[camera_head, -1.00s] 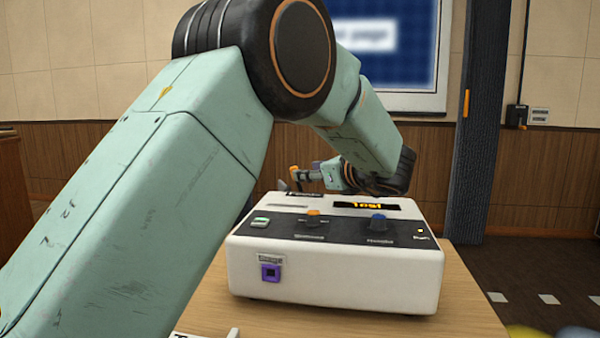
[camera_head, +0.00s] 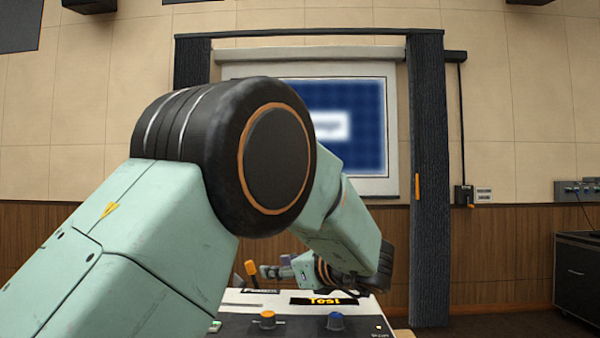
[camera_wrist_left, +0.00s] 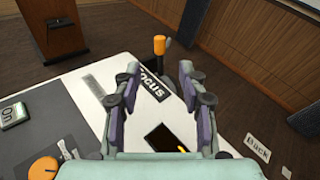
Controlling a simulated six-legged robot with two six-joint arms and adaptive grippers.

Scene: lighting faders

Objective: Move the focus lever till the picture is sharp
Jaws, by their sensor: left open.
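The focus lever has an orange knob (camera_head: 251,268) and stands at the far edge of the white console (camera_head: 375,313). In the left wrist view its knob (camera_wrist_left: 159,44) is upright beyond the "Focus" label (camera_wrist_left: 148,91). My left gripper (camera_head: 270,271) is open and empty; in the wrist view its fingertips (camera_wrist_left: 160,72) are apart, with the knob ahead of them, between their lines and not touched. The projected picture (camera_head: 355,125) on the wall screen is a blue grid with a white text box, and it is blurred. My left arm hides its left part.
A dark curtain (camera_head: 428,190) hangs right of the screen. A wooden lectern (camera_wrist_left: 75,25) stands beyond the console.

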